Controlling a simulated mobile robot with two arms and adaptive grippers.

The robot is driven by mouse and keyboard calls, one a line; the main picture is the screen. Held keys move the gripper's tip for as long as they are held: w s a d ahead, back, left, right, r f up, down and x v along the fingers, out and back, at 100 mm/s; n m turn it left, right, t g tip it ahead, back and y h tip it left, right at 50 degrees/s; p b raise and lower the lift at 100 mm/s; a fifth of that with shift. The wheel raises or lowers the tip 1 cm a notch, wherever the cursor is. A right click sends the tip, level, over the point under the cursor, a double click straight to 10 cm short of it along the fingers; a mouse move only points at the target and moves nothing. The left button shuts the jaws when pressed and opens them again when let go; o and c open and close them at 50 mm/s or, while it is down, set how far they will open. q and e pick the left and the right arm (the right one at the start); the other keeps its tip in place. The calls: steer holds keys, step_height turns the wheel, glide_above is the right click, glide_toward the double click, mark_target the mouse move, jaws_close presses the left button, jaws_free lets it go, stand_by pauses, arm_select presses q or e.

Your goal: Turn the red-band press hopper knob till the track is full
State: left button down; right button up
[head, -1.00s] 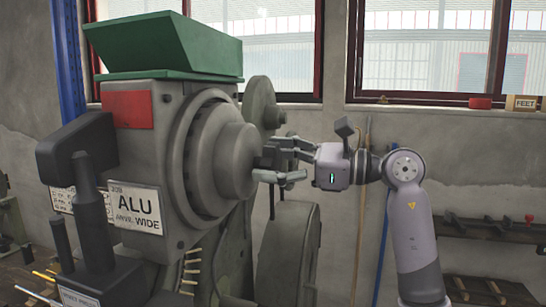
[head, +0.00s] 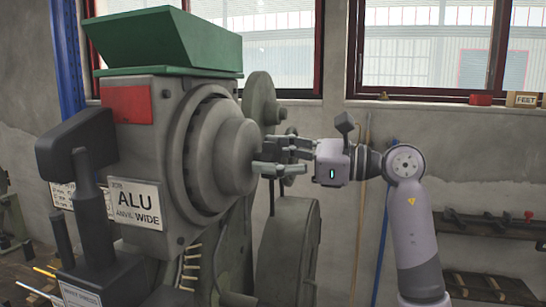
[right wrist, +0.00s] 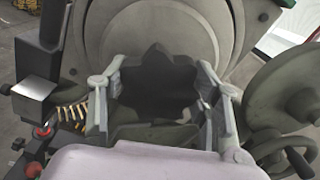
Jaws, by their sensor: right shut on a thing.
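The press (head: 150,215) has a red band (head: 127,105), a green hopper (head: 170,42) on top and an "ALU ANVIL WIDE" plate (head: 136,207). The dark, lobed hopper knob (right wrist: 158,88) sits on the round hub (head: 235,160) facing my right arm. My right gripper (head: 272,156) is shut on the knob, with a finger on each side of it in the right wrist view. The track (head: 188,268) low on the press shows several pale rivets; its full length is not visible. My left gripper is not in view.
A large wheel (head: 290,250) stands behind the press, close to my right gripper. A shelf (head: 490,228) is on the wall at right.

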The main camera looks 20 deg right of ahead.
steer(key=shift+f+n+b, duration=0.2)
steer(key=shift+n+b, duration=0.9)
steer(key=shift+b, duration=0.15)
steer(key=n+b, duration=0.2)
steer(key=n, duration=0.1)
steer(key=shift+s+n, duration=0.1)
steer(key=shift+n, duration=0.2)
steer(key=n+b, duration=0.2)
steer(key=n, duration=0.2)
steer(key=shift+s+a+f+n+b, duration=0.1)
steer(key=shift+n+b, duration=0.9)
steer(key=shift+n, duration=1.4)
steer(key=o, duration=1.2)
